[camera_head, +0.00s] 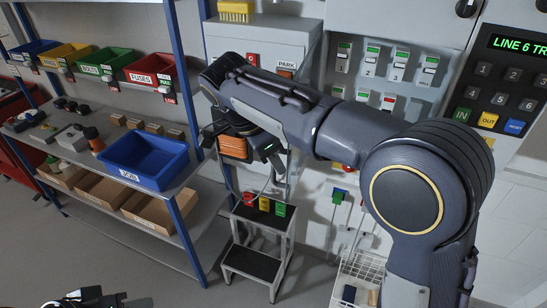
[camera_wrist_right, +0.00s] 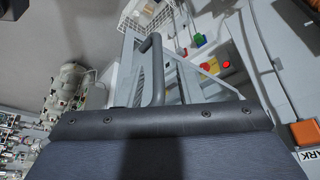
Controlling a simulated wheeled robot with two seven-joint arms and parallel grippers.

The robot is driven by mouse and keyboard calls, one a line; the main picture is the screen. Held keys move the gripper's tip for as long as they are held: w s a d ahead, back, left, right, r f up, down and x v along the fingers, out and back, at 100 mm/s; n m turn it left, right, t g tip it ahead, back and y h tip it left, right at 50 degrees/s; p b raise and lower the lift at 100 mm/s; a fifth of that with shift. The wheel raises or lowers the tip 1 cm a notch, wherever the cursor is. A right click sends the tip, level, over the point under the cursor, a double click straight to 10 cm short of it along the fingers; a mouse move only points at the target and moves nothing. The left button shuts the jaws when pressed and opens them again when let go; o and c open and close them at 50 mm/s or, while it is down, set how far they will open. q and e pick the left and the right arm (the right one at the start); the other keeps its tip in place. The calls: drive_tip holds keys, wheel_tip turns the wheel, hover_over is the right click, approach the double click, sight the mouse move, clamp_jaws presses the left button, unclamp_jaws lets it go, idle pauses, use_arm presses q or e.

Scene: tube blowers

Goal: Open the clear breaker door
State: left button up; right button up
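The breaker panel (camera_head: 425,28) is on the light grey wall unit at upper right in the head view, with rows of white breakers (camera_head: 397,65) marked green or red. I cannot make out the clear door's edges or handle, or whether it is open; my right arm crosses just below and in front. My right gripper (camera_head: 243,146) points down left of the panel, before a grey cabinet; a ribbed orange-brown part shows there. Its fingertips are not clear, and the right wrist view shows no fingers. Part of my left gripper (camera_head: 90,298) shows at the bottom left edge.
A black-topped step stool (camera_head: 252,262) stands below my right gripper. A grey cabinet (camera_head: 235,45) has an orange block (camera_wrist_right: 306,132) by a PARK label. Left is a shelf rack with bins and a blue tub (camera_head: 147,160). A white wire basket (camera_head: 362,268) and keypad (camera_head: 505,95) are right.

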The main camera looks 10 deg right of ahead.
drive_tip(key=v, duration=0.7)
drive_tip(key=shift+r, duration=0.2)
drive_tip(key=shift+s, duration=0.1)
